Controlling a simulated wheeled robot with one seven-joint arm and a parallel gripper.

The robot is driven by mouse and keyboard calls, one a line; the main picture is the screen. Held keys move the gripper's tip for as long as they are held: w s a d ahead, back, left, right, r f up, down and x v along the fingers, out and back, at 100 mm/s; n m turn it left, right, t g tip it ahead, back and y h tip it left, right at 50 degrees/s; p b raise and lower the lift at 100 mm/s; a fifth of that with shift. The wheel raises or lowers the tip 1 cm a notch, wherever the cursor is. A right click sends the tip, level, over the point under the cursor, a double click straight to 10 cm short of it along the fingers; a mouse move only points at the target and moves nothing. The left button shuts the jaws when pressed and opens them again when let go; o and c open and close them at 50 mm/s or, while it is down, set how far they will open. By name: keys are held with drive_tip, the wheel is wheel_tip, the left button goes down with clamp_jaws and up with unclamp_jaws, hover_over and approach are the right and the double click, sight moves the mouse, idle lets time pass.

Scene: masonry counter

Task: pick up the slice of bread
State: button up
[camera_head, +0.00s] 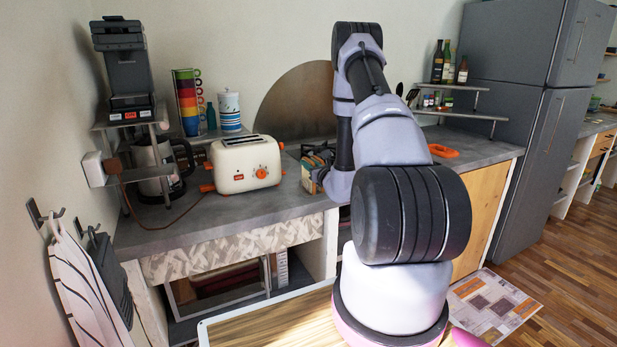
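I cannot make out a clear slice of bread. A small bundle in tan, yellow and blue (314,168) stands on the counter just right of the toaster, partly hidden by my arm. It could be bread in a wrapper, but it is too small to tell. The cream toaster (240,165) with orange knobs stands on the counter; no bread visibly sticks out of it. My arm rises in front, bends over at the top and comes down toward the counter beside the bundle. My gripper is hidden behind my own arm.
The grey counter (225,208) has clear room in front of the toaster. An orange item (443,151) lies right of my arm, before the fridge (520,120).

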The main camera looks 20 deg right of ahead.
drive_tip(key=shift+w, duration=0.1)
clamp_jaws()
